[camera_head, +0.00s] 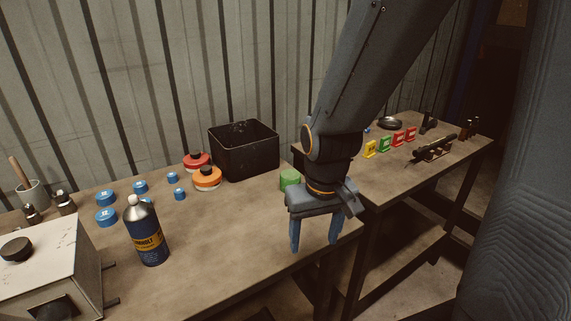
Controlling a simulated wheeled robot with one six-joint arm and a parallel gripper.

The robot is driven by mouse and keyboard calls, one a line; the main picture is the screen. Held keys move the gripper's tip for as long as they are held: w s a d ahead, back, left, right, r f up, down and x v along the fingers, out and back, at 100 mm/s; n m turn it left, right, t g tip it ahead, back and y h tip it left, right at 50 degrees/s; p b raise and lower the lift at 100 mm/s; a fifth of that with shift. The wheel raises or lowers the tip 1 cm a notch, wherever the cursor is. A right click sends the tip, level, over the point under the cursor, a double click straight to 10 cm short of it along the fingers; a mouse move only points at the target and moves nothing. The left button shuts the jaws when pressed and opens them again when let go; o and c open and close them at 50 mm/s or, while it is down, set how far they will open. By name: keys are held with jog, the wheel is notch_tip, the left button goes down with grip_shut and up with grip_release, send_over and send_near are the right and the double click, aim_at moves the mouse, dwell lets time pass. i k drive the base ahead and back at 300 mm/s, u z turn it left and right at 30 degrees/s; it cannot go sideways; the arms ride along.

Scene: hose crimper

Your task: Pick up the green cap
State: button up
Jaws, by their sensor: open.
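A green cap (289,179) sits on the left workbench (221,236), near its right end. It is partly hidden behind my gripper in this view. My gripper (315,246) points downward with its two blue fingers apart and nothing between them. It is in front of the cap and a little to its right in the picture, over the right end of the bench. I cannot tell exactly how high the fingertips are above the wood.
A black bin (245,151) stands behind and left of the cap. Red (197,161) and orange (207,178) round containers, several blue caps (106,216) and a dark bottle (147,232) are further left. A second bench (404,163) holds coloured tags and tools. The left bench's front middle is clear.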

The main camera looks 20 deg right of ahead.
aim_at(288, 177)
jog(key=z, duration=0.15)
jog(key=i, duration=0.4)
jog(key=u, duration=0.1)
